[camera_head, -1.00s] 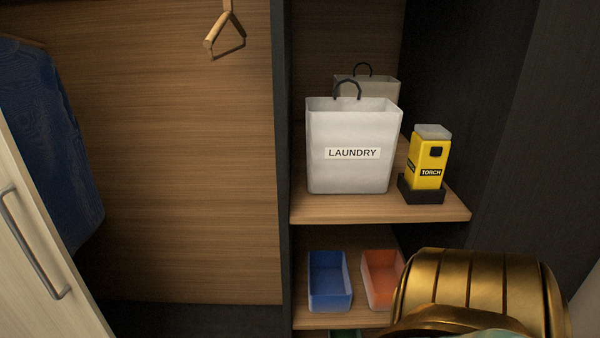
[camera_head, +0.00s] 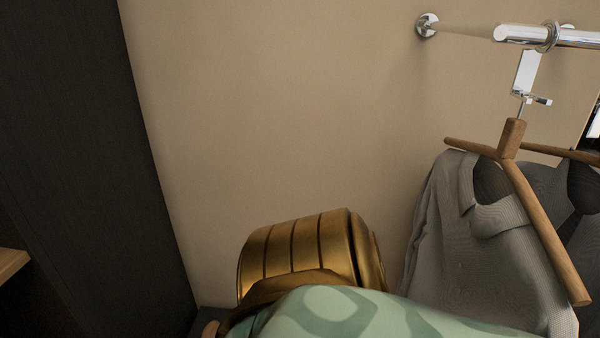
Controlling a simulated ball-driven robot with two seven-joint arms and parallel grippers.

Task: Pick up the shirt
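A grey shirt (camera_head: 465,250) hangs on a wooden hanger (camera_head: 512,140) at the right of the view. The hanger hangs by a thin metal hook from a fitting on a chrome rail (camera_head: 575,38). The shirt's collar is open and its lower part is hidden behind a pale green patterned surface (camera_head: 370,315) in the foreground. The right side of the shirt runs out of the picture. Neither of my grippers is in view.
A gold ribbed form (camera_head: 300,255) stands at the bottom centre, perhaps part of my arm. A dark panel (camera_head: 90,130) edges the left, with a bit of wooden shelf (camera_head: 10,263). The beige wall (camera_head: 280,110) between panel and shirt is bare.

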